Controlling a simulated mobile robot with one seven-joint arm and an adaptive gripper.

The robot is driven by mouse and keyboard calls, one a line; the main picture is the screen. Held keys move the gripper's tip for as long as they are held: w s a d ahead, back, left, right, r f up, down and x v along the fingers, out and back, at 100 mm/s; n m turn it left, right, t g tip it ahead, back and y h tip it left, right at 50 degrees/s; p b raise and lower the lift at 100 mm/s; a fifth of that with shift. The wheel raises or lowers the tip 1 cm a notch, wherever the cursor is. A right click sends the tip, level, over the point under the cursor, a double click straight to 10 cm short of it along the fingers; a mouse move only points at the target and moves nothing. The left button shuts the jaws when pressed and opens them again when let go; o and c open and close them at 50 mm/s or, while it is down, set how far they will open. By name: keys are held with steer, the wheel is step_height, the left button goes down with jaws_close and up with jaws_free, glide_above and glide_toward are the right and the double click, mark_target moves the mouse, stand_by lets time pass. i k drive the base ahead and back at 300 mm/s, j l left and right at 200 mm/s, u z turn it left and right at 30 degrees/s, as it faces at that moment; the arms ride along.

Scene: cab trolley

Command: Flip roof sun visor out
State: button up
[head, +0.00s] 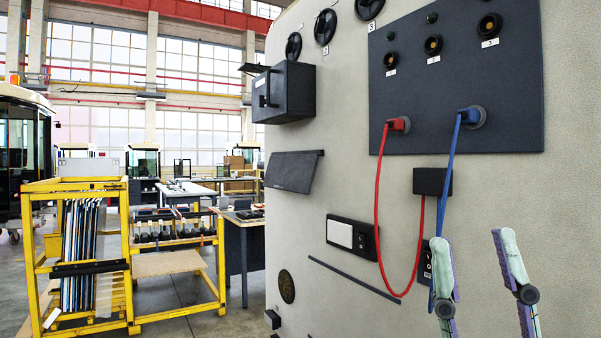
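A dark flat flap (292,172), which looks like the sun visor, is on the beige panel left of centre. It hangs from a thin bar along its top edge and slants down, its lower edge toward the left. My gripper (471,241) is at the lower right with its two fingers wide apart and nothing between them. It is well to the right of the flap and lower in the picture, apart from it. The wrist behind the fingers is out of frame.
A black box (285,92) juts out above the flap. A red cable (378,215) and a blue cable (449,180) hang from a dark socket board (456,85), the blue one close to my left finger. A white-fronted switch unit (352,237) is below right of the flap.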

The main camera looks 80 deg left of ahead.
mark_target(294, 173)
steer(key=u, duration=2.7)
steer(key=i, duration=0.55)
steer(key=i+j, duration=0.15)
steer(key=i, duration=0.45)
